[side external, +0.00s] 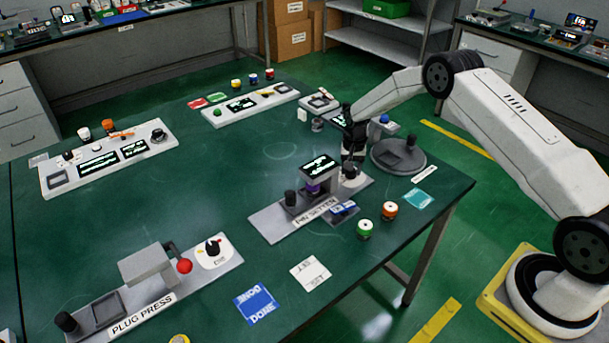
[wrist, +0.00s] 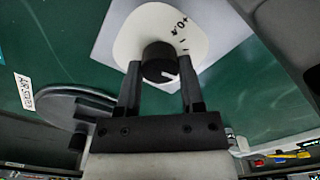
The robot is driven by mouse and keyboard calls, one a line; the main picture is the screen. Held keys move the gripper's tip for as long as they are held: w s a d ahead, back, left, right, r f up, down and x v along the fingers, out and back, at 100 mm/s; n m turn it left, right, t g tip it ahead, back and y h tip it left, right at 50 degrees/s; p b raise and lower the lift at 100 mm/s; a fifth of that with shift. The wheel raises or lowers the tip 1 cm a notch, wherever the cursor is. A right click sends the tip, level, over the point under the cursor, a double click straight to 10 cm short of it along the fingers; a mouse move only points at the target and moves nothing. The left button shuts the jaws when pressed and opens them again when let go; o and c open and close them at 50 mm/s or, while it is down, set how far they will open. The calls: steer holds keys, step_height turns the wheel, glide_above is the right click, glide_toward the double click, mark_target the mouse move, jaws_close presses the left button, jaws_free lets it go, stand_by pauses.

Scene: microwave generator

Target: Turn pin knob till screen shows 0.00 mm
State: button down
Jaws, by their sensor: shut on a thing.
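The pin setter station (side external: 312,212) is a grey plate labelled PIN SETTER near the table's right side. Its small dark screen (side external: 318,166) sits on top of the unit with light text too small to read. The pin knob (wrist: 159,62) is a black round knob with a white pointer mark, on a white dial (wrist: 140,30) with printed marks. My gripper (wrist: 160,80) has its two dark fingers on either side of the knob, shut on it. In the side view my gripper (side external: 351,158) points down at the knob's dial (side external: 351,180) and mostly hides the knob.
A round grey turntable (side external: 385,160) stands right behind my gripper. Green (side external: 365,229) and orange (side external: 390,210) round parts stand at the station's right. The plug press (side external: 150,285) is at front left. The table middle (side external: 220,170) is clear.

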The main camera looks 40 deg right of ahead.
steer(key=shift+n, duration=1.5)
steer(key=shift+c, duration=1.1)
jaws_free()
steer(key=shift+r, duration=3.9)
steer(key=shift+a+r, duration=0.1)
